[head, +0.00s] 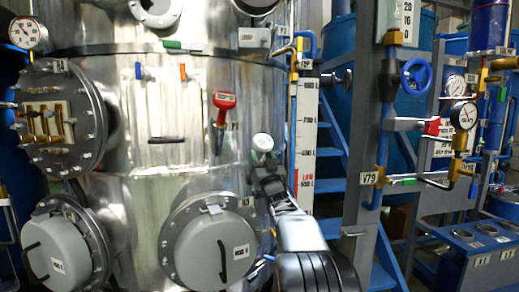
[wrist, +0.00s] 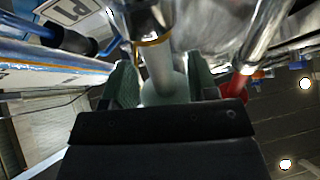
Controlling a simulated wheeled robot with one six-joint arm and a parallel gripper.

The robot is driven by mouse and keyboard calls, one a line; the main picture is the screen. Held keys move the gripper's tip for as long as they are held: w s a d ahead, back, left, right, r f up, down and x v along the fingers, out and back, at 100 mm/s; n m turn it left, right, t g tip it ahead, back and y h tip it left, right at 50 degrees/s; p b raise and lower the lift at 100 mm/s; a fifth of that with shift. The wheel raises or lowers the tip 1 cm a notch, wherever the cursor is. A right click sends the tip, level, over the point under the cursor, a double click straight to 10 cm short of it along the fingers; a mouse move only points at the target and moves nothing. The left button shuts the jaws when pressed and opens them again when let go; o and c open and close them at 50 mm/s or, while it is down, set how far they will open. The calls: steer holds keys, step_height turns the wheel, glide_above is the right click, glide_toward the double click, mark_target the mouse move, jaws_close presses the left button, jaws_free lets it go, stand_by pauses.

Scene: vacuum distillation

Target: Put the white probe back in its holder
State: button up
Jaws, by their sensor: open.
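The white probe (head: 263,142) has a rounded pale head and shows just above my gripper (head: 266,168), in front of the steel vessel. In the wrist view the pale probe (wrist: 163,82) lies between the two green fingers of my gripper (wrist: 163,76). The fingers stand apart on either side of it; I cannot tell whether either one touches it. The far end of the pale shaft meets a metal part with a yellow ring (wrist: 153,41). I cannot tell whether this is the holder or whether the probe is seated in it.
A red probe-like instrument (head: 224,100) hangs on the vessel (head: 160,200) to the left of my gripper. A round grey hatch (head: 212,245) lies below left. A level scale (head: 306,140) and blue piping with gauges (head: 464,116) stand to the right.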

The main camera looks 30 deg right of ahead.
mark_target(267, 149)
steer(key=shift+w+r, duration=0.25)
jaws_close()
stand_by(1.0)
steer(key=shift+s+r, duration=0.1)
steer(key=shift+s+a+r, duration=0.15)
steer(key=shift+s+r, duration=0.6)
steer(key=shift+r, duration=0.15)
steer(key=shift+s+a+r, duration=0.1)
steer(key=shift+s+r, duration=0.65)
steer(key=shift+r, duration=0.15)
steer(key=shift+s+r, duration=0.1)
steer(key=shift+r, duration=0.05)
steer(key=shift+s+a+r, duration=0.2)
steer(key=shift+s+r, duration=0.55)
steer(key=shift+r, duration=0.15)
steer(key=shift+s+a+r, duration=0.15)
steer(key=shift+s+r, duration=0.55)
steer(key=shift+r, duration=0.2)
steer(key=s+a+f+b, duration=0.1)
steer(key=s+b, duration=0.3)
steer(key=s, duration=0.2)
steer(key=shift+s+a+f, duration=0.15)
steer(key=shift+s+f, duration=0.05)
steer(key=shift+f, duration=0.05)
stand_by(0.6)
